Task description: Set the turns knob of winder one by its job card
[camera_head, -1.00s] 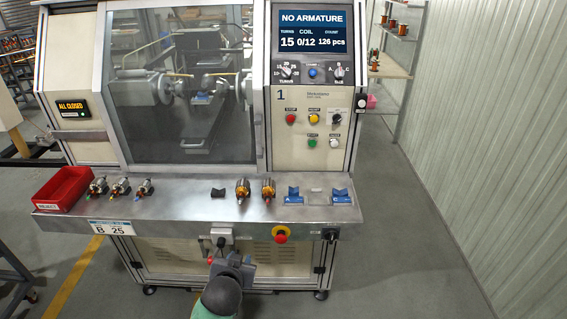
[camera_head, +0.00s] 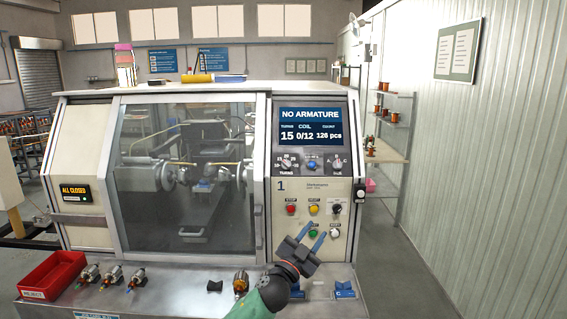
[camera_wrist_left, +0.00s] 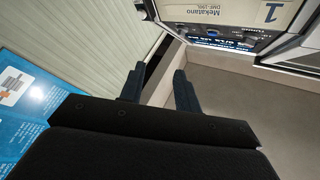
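The turns knob (camera_head: 287,161) of winder one sits on the control panel (camera_head: 325,187), left of a blue knob and below the display (camera_head: 310,128). The display reads NO ARMATURE, turns 15, coil 0/12, 126 pcs. The knob's pointer is too small to read surely. The job card (camera_head: 97,315) is mostly cut off at the bottom edge. My left gripper (camera_head: 318,229) is in front of the lower panel, below and right of the knob, fingers apart and empty. The open fingers also show in the left wrist view (camera_wrist_left: 159,84). My right gripper is out of view.
Red, yellow, green and white push buttons lie around my left gripper. The bench below holds a red reject bin (camera_head: 52,276), several armatures at left and blue cradles (camera_head: 344,289) at right. The window door (camera_head: 188,180) left of the panel is closed.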

